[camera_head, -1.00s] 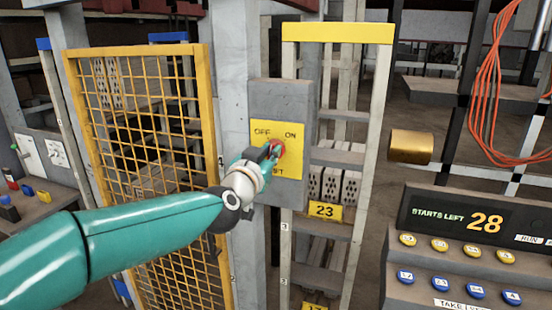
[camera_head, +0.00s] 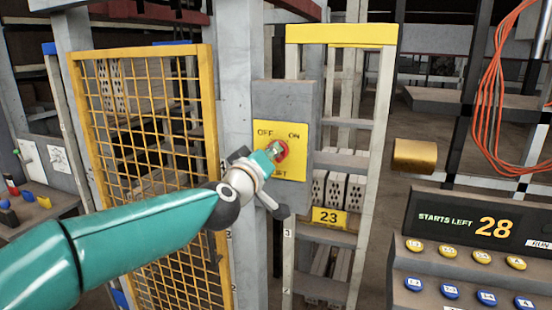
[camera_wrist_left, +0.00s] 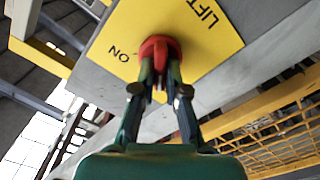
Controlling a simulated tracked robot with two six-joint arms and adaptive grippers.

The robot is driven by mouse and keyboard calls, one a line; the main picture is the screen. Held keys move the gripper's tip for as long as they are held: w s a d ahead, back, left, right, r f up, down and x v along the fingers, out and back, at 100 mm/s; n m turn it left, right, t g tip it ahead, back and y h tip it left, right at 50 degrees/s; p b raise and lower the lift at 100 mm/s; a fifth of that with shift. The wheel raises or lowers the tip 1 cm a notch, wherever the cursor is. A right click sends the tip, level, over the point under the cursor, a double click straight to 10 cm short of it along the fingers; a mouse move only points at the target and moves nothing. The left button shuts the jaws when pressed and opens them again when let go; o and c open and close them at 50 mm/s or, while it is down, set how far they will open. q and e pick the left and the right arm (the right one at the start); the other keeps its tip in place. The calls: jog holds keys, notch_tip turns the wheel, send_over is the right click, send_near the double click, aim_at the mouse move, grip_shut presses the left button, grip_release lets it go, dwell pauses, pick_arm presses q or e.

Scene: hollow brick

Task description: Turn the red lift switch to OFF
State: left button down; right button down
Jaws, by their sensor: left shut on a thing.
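The red lift switch (camera_head: 284,150) is on a yellow plate (camera_head: 293,172) on a grey box (camera_head: 284,92) fixed to a post. The plate reads OFF at upper left and ON at upper right. My left gripper (camera_head: 272,152) is shut on the switch and partly covers it and the LIFT lettering. In the left wrist view, the red switch (camera_wrist_left: 160,45) sits at the fingertips of my left gripper (camera_wrist_left: 160,82), with ON to its left and LIFT at upper right. The fingers hide which label the switch points at. My right gripper is not in view.
A yellow mesh gate (camera_head: 207,92) stands left of the post. A yellow-topped rack (camera_head: 340,34) with hollow bricks and a 23 tag (camera_head: 330,217) is to the right. A console (camera_head: 470,250) showing STARTS LEFT 28 is at lower right.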

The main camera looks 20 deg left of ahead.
pick_arm(q)
jog(key=shift+d+f+n, duration=0.15)
jog(key=shift+f+n, duration=0.35)
jog(key=c, duration=1.2)
grip_release()
jog(key=shift+r, duration=0.25)
jog(key=s, duration=1.2)
jog(key=shift+a, duration=0.3)
